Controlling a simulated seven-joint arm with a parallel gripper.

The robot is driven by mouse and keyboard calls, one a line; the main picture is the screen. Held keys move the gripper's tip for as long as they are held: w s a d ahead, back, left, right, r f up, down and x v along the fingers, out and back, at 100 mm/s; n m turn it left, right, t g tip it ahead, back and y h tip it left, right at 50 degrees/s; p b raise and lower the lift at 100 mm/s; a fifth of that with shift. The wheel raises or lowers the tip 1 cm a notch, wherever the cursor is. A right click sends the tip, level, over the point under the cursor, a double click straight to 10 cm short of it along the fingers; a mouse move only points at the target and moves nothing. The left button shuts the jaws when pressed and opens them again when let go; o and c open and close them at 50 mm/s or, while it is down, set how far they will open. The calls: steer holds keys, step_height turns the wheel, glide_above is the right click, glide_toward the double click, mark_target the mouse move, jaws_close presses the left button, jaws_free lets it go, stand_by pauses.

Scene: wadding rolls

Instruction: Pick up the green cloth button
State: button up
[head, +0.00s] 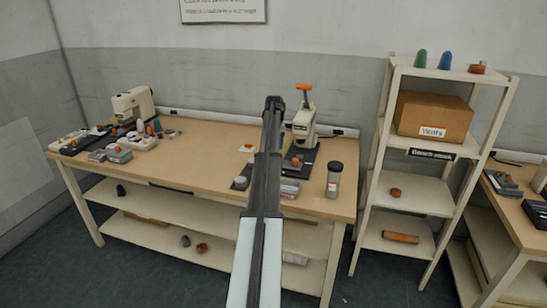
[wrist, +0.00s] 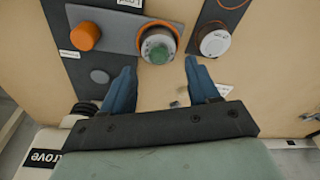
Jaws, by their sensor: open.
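In the wrist view, a round green button (wrist: 157,48) sits in a pale round holder with a metallic rim, on a grey strip. My gripper (wrist: 160,68) is open, with its two blue fingers apart. The green button is just beyond the fingertips, roughly centred between them, and nothing is between the fingers. I cannot tell the height of the fingers above it. In the head view my arm reaches over the wooden workbench (head: 215,138); the jaws and the green button cannot be made out there.
In the wrist view, an orange knob-like piece (wrist: 86,36) is on the strip's left, and a white round piece (wrist: 214,40) is on a dark mat to the right. In the head view, a clear jar (head: 333,180) stands at the bench's right; a shelf (head: 420,195) is beyond.

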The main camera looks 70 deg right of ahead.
steer(key=f, duration=0.4)
steer(key=shift+d+f, duration=0.15)
steer(key=shift+d, duration=0.25)
steer(key=c, duration=0.9)
